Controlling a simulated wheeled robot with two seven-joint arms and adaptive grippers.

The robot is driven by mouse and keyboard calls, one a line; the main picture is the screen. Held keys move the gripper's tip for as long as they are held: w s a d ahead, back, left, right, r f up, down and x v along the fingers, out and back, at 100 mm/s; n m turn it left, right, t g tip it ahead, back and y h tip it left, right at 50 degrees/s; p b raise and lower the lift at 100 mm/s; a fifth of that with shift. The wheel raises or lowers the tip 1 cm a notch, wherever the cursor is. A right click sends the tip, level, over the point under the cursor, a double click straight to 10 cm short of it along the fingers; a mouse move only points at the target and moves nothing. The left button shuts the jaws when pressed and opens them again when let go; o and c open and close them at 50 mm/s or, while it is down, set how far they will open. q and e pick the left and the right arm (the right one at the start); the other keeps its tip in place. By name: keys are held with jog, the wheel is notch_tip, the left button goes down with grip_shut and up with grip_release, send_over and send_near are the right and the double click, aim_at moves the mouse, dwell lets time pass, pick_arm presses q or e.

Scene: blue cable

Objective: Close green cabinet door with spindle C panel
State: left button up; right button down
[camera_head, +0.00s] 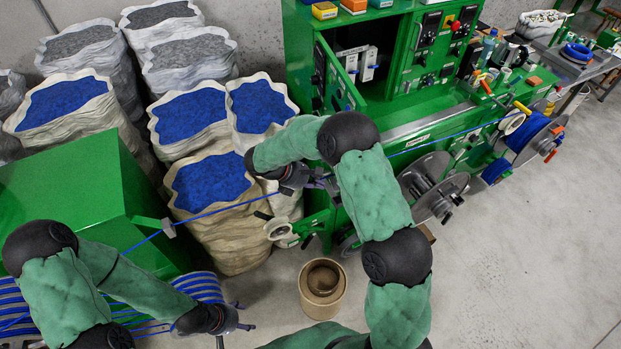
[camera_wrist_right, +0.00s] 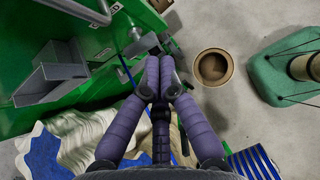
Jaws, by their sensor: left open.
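The green cabinet (camera_head: 296,60) stands at the top centre of the head view. Its left door (camera_head: 341,92) stands open, swung outward, with dark controls on its outer face; any panel lettering is too small to read. Grey-white units show inside the open compartment (camera_head: 377,55). My right gripper (camera_head: 318,183) is below the open door in the head view, apart from it. In the right wrist view its purple fingers (camera_wrist_right: 159,64) are together with nothing seen between them. My left gripper (camera_head: 240,326) is open at the lower left, far from the door.
A blue cable (camera_head: 440,138) runs across the machine front and behind my right arm to the left. Sacks of blue granules (camera_head: 190,115) stand at the left. A brown bucket (camera_head: 322,285) stands on the floor. Spools (camera_head: 430,190) stick out from the machine. Floor at the right is clear.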

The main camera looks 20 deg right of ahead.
jog(key=d+f+p, duration=0.2)
jog(key=d+f, duration=0.1)
jog(key=d, duration=0.4)
jog(key=shift+s, duration=0.4)
jog(key=shift+d+f, duration=0.1)
jog(key=shift+d, duration=0.1)
